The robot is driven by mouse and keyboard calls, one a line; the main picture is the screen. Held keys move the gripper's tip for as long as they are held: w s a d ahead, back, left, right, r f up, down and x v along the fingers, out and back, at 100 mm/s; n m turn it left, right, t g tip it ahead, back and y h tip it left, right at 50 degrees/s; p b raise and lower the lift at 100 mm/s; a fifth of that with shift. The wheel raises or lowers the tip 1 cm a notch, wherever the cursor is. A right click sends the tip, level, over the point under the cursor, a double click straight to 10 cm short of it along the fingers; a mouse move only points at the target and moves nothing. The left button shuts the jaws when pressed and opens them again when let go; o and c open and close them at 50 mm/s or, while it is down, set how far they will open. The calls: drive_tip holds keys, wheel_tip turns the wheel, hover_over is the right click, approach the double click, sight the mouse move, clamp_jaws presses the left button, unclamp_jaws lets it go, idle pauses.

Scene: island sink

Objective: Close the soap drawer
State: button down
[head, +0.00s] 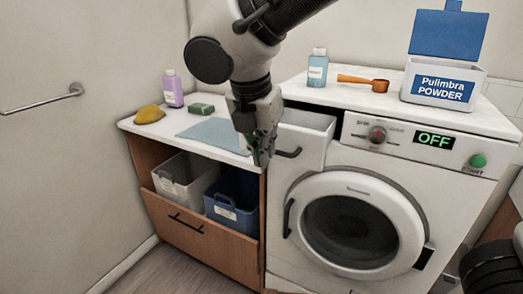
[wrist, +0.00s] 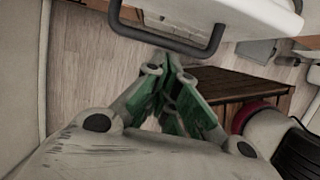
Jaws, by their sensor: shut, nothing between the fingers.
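The soap drawer (head: 312,146) is pulled out of the top left of the white washing machine (head: 450,185). Its white front carries a dark bar handle (head: 289,153). My gripper (head: 262,158), with green finger pads, is shut and empty just left of the handle, in front of the drawer. In the wrist view my shut fingertips (wrist: 174,62) point toward the handle (wrist: 168,42), which crosses the top below the drawer front (wrist: 235,14). I cannot tell whether they touch.
The round washer door (head: 350,226) is shut. At left, a tilted-out wooden bin (head: 205,238) holds two baskets below a counter with a blue cloth (head: 215,134).

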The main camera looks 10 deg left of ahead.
drive_tip(key=w+d, duration=0.2)
drive_tip(key=w, duration=0.3)
drive_tip(key=w+d, duration=0.2)
drive_tip(key=w, duration=0.3)
drive_tip(key=w+d, duration=0.2)
drive_tip(key=w, duration=0.3)
drive_tip(key=shift+w+d, duration=0.2)
drive_tip(key=shift+w, duration=0.05)
drive_tip(key=shift+s, duration=0.1)
